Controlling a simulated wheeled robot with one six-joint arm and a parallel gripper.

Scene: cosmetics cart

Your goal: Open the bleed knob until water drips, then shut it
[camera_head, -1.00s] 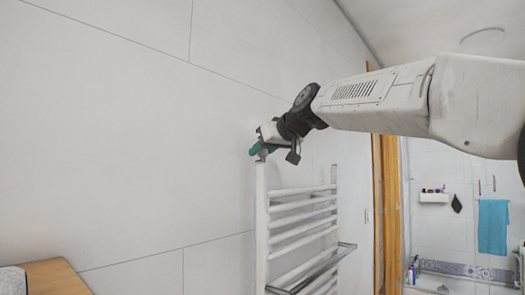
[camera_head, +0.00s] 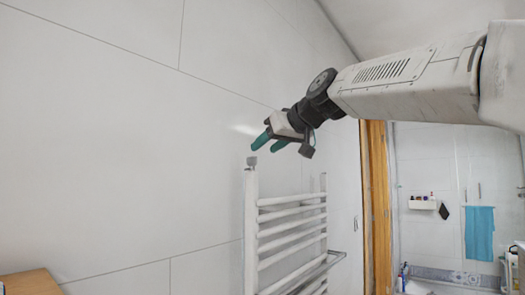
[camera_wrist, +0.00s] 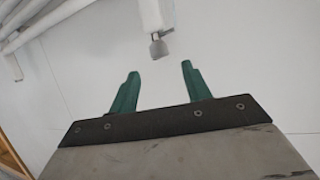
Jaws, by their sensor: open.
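The bleed knob (camera_head: 252,162) is a small grey cap on top of the near upright of a white towel radiator (camera_head: 251,205). In the wrist view the knob (camera_wrist: 158,48) shows at the end of the white upright, beyond my fingertips and between their lines. My gripper (camera_head: 267,144) has green fingers and is above and to the right of the knob, apart from it. In the wrist view my gripper (camera_wrist: 158,72) is open with nothing between the fingers. I see no water at the knob.
The radiator's white bars (camera_head: 292,215) run to the right below my gripper, with a metal rail (camera_head: 310,272) in front. A wooden surface (camera_head: 30,283) is at the lower left. A wooden door frame (camera_head: 377,200) and a blue towel (camera_head: 480,233) are farther right. The wall left of the knob is bare.

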